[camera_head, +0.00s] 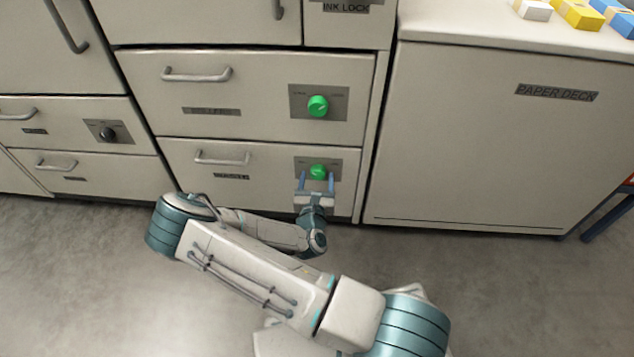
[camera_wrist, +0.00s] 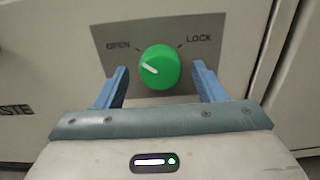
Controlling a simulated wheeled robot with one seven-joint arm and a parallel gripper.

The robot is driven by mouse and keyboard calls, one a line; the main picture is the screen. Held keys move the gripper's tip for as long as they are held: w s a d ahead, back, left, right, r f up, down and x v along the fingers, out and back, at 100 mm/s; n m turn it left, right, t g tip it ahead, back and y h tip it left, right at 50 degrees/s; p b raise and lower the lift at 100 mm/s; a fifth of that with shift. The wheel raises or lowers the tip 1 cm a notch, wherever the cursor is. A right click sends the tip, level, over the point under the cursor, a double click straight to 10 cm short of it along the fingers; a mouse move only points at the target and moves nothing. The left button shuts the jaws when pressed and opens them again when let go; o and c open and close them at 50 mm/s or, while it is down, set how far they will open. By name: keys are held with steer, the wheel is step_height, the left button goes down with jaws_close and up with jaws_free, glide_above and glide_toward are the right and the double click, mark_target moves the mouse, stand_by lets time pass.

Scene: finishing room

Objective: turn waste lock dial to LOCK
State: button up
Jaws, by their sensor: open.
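The waste lock dial is a green round knob (camera_wrist: 159,67) on a grey plate (camera_wrist: 210,30) marked OPEN on the left and LOCK on the right. Its white pointer mark lies on the left side, toward OPEN. In the head view the dial (camera_head: 318,171) sits on the lower drawer front. My gripper (camera_head: 317,183) is open just in front of it. In the wrist view its blue fingers (camera_wrist: 162,85) stand apart on the left and right of the dial, with visible gaps. A label ending in "STE" (camera_wrist: 14,110) shows at the left.
A second green dial (camera_head: 318,106) sits on the drawer above, and a black dial (camera_head: 107,133) on a drawer at the left. Drawer handles (camera_head: 222,158) stick out from the fronts. The paper deck cabinet (camera_head: 480,150) stands at the right. The grey floor (camera_head: 80,270) looks clear at the left.

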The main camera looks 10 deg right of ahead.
steer(key=shift+w, duration=0.2)
steer(key=shift+c, duration=0.2)
steer(key=c, duration=0.9)
